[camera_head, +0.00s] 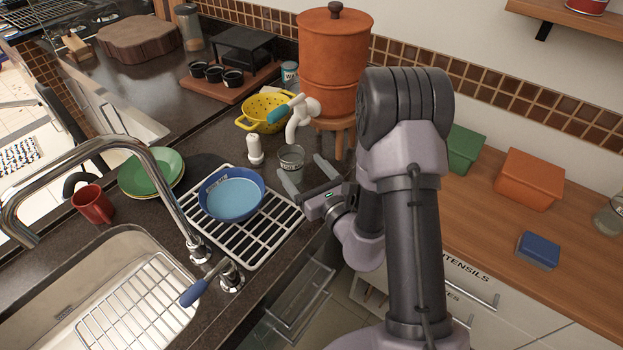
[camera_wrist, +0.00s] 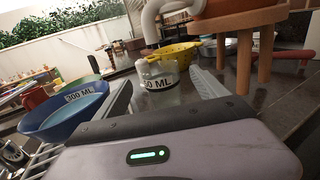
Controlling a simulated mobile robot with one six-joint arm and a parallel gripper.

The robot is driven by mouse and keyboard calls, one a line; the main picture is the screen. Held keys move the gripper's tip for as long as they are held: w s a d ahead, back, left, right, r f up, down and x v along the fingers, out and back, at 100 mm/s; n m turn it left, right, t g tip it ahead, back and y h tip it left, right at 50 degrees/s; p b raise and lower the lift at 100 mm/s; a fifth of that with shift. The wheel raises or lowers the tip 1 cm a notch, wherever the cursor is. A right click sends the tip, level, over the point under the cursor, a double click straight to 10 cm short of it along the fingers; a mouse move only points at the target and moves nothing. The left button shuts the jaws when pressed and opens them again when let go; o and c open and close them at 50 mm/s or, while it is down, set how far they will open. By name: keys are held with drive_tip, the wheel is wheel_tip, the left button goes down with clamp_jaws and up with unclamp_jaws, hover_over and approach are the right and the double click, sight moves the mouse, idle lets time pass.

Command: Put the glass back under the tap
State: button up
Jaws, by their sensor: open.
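A clear glass with a white label (camera_head: 291,160) stands upright on the dark counter; it also shows in the wrist view (camera_wrist: 160,92). The white curved tap (camera_head: 296,122) with a blue handle sits on the terracotta water filter (camera_head: 328,65). Its spout ends just above the glass in the picture; I cannot tell whether it is exactly over it. My gripper (camera_head: 301,166) is open, its fingertips close to the glass, one on each side in the wrist view (camera_wrist: 161,84). I cannot tell whether either finger touches it.
A blue bowl (camera_head: 231,194) rests on a white rack (camera_head: 262,239) left of my gripper. A yellow colander (camera_head: 255,116) and a white bottle (camera_head: 255,150) stand near the glass. The filter's wooden stool (camera_head: 343,128) is close on the right.

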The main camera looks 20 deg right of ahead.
drive_tip(key=p+v, duration=0.1)
drive_tip(key=v, duration=0.4)
drive_tip(key=shift+s+d+r+p, duration=0.1)
drive_tip(key=shift+s+r+p, duration=0.1)
drive_tip(key=shift+p, duration=0.2)
drive_tip(key=shift+s+a+r+y, duration=0.2)
drive_tip(key=shift+y, duration=0.2)
drive_tip(key=s+a+r+n+g+y, duration=0.3)
drive_tip(key=a+r+n+g+y, duration=0.1)
drive_tip(key=a+r+n+y, duration=0.55)
drive_tip(key=s+a+r+n+g, duration=0.2)
drive_tip(key=s+a+n+g, duration=0.4)
drive_tip(key=s, duration=0.2)
drive_tip(key=s+a+r+n+g, duration=0.3)
drive_tip(key=s+a+n+g, duration=0.3)
drive_tip(key=s+g, duration=0.15)
drive_tip(key=s+d+f+n+t+h, duration=0.1)
drive_tip(key=s+d+f+n+h, duration=0.2)
drive_tip(key=s+d+n+h, duration=0.4)
drive_tip(key=w+d+r+t+h, duration=0.3)
drive_tip(key=d+r+t+h, duration=0.1)
drive_tip(key=d, duration=0.4)
drive_tip(key=shift+w+t+h, duration=0.3)
drive_tip(key=shift+t+h, duration=0.05)
drive_tip(key=shift+h, duration=0.3)
